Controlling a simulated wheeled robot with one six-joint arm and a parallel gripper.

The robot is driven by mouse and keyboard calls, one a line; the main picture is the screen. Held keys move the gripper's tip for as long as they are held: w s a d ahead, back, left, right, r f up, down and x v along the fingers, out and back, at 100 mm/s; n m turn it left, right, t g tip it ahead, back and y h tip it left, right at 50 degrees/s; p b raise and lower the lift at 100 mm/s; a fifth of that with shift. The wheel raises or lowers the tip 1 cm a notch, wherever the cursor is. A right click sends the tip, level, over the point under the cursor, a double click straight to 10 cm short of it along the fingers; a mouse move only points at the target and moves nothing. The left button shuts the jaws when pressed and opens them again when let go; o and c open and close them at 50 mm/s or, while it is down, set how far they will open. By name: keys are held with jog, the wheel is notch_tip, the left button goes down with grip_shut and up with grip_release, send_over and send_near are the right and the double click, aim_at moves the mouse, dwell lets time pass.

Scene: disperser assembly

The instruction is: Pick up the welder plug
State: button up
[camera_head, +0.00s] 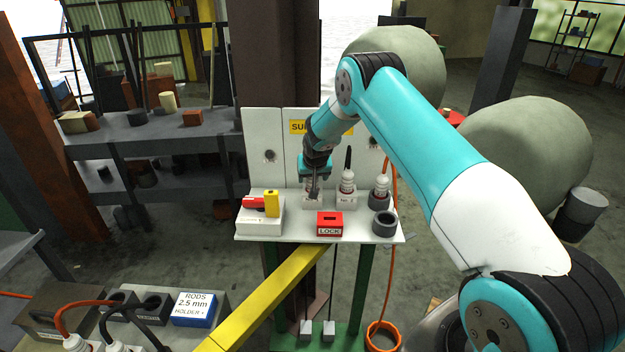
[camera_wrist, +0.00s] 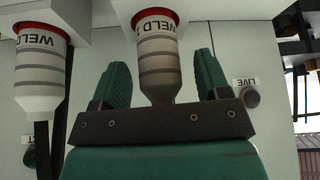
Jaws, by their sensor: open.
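A welder plug (camera_wrist: 156,62), white-grey with grey bands, a red rim and a partly hidden WELD label, shows in the wrist view. My gripper (camera_wrist: 161,70) is open, with one green finger on each side of this plug and visible gaps between. In the head view my gripper (camera_head: 314,182) points down over the left socket on the panel's shelf and hides most of the plug there. A second plug (camera_wrist: 40,75) labelled WELD, with a black cable, stands beside it in the wrist view. In the head view it is the middle plug (camera_head: 347,183).
A third plug (camera_head: 380,188) with an orange cable stands at the shelf's right, behind a dark ring (camera_head: 384,223). A red LOCK box (camera_head: 329,224) and a red and yellow switch unit (camera_head: 260,215) are in front. A LIVE knob (camera_wrist: 251,97) is near one finger.

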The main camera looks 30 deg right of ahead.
jog(key=shift+f, duration=0.1)
jog(key=c, duration=1)
jog(key=shift+w, duration=0.1)
jog(key=shift+c, duration=0.6)
